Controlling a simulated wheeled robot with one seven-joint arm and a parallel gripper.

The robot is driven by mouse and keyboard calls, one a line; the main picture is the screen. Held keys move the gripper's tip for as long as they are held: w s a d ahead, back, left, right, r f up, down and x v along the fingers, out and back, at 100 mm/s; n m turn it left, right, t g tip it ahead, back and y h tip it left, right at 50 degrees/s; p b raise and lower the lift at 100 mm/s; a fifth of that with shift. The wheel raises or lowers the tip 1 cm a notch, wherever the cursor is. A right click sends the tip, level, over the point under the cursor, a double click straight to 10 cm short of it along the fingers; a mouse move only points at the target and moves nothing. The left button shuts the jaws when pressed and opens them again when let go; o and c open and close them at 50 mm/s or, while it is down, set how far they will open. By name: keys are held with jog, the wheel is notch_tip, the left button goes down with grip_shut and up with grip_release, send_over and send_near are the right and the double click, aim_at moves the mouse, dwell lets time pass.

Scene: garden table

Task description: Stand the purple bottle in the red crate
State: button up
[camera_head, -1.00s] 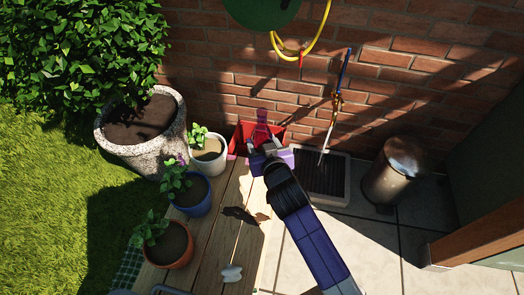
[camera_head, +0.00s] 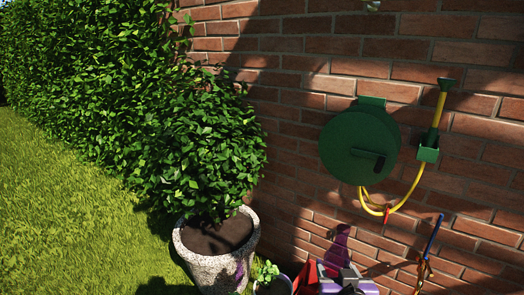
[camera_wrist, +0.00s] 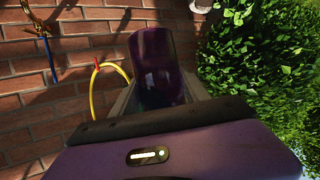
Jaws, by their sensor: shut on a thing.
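The purple bottle (camera_wrist: 155,60) is dark and glossy and stands out between the fingers of my gripper (camera_wrist: 158,95) in the wrist view. My gripper is shut on it. In the head view the bottle (camera_head: 338,246) shows small at the bottom, in front of the brick wall, with my gripper (camera_head: 338,270) just below it. Part of the red crate (camera_head: 306,281) shows just left of my gripper, cut by the bottom edge. The crate's inside and the bottle's base are hidden, so I cannot tell whether they touch.
A small potted plant (camera_head: 268,274) stands left of the crate. A large stone planter (camera_head: 215,266) with a bush is further left. A green hose reel (camera_head: 360,146) with a yellow hose (camera_head: 396,206) hangs on the brick wall (camera_head: 290,60). The tabletop is out of view.

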jog(key=s+d+f+n+y+p, duration=0.1)
jog(key=s+f+p, duration=0.6)
jog(key=s+f, duration=0.5)
jog(key=s, duration=0.4)
jog(key=shift+s, duration=0.15)
